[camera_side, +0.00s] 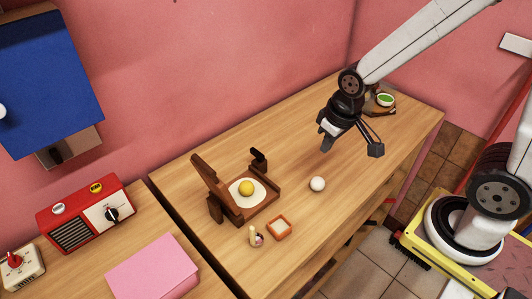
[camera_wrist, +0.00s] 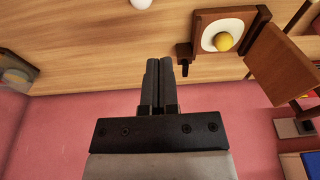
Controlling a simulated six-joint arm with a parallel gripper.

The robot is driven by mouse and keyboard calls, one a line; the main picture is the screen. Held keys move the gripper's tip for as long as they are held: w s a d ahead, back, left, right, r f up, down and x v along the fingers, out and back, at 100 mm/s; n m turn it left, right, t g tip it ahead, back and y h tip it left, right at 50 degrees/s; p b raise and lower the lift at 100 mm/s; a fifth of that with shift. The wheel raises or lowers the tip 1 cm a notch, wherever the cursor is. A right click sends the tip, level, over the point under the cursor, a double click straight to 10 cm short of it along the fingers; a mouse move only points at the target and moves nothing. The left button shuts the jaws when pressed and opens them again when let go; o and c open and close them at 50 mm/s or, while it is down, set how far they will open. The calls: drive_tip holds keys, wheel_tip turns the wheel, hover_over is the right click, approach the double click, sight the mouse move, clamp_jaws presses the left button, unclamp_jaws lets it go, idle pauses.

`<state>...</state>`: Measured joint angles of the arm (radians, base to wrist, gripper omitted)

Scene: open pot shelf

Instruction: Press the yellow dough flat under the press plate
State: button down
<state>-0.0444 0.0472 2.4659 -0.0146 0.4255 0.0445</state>
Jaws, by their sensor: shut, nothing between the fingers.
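The yellow dough (camera_side: 246,188) is a round ball on a pale round sheet (camera_side: 236,196) in the brown wooden press (camera_side: 262,207). The press plate (camera_side: 212,185) is a brown board hinged at the left, raised and tilted up, not touching the dough. A short dark upright piece (camera_side: 259,160) stands at the press's back. In the wrist view the dough (camera_wrist: 225,41) and raised plate (camera_wrist: 277,63) show at the upper right. My gripper (camera_side: 324,148) is shut and empty above the table, right of the press and apart from it. Its closed fingers show in the wrist view (camera_wrist: 160,80).
A white ball (camera_side: 317,184) lies right of the press. A small orange tray (camera_side: 279,228) and a small figure-like item (camera_side: 256,236) lie in front. A green-filled bowl (camera_side: 385,99) stands at the back right. A red radio (camera_side: 87,213) and pink block (camera_side: 152,269) are at left.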

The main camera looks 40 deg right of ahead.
drive_tip(key=w+a+r+g, duration=0.1)
drive_tip(key=w+a+r, duration=0.2)
drive_tip(key=w+a, duration=0.45)
wheel_tip(320, 180, up, 6)
drive_tip(key=g+h, duration=0.1)
drive_tip(key=h, duration=0.2)
hover_over(196, 156)
drive_tip(key=shift+f+n, duration=0.2)
drive_tip(key=shift+n, duration=0.1)
drive_tip(key=s+a+r+h, duration=0.1)
drive_tip(key=s+a+r, duration=0.2)
drive_tip(key=a, duration=0.8)
drive_tip(key=shift+r+m+h, duration=0.2)
drive_tip(key=shift+m+h, duration=0.1)
drive_tip(key=shift+m, duration=0.1)
drive_tip(key=shift+f, duration=0.15)
